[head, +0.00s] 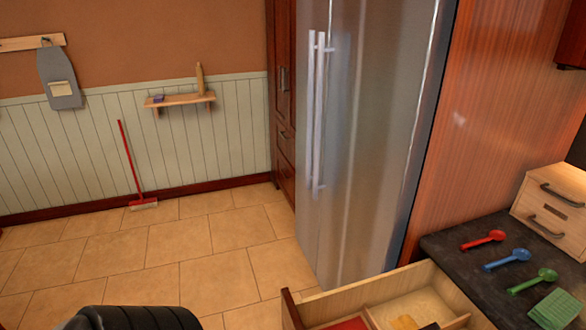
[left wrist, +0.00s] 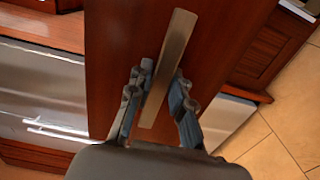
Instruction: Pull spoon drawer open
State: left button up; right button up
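An open drawer with pale wooden walls (head: 365,294) and a red-brown front (head: 291,309) juts out at the bottom of the head view. Its inside holds dividers, and its lower part is cut off. In the left wrist view a red-brown front (left wrist: 225,45) carries a long metal bar handle (left wrist: 174,48). My left gripper (left wrist: 162,75) has one finger on each side of this handle, tips against it, and looks shut on it. Only a dark part of my arm shows at the bottom left of the head view. My right gripper is in neither view.
A steel fridge (head: 370,130) stands behind.

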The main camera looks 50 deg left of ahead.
pick_arm(q)
jog(key=shift+o, duration=1)
jog(key=v, duration=1.2)
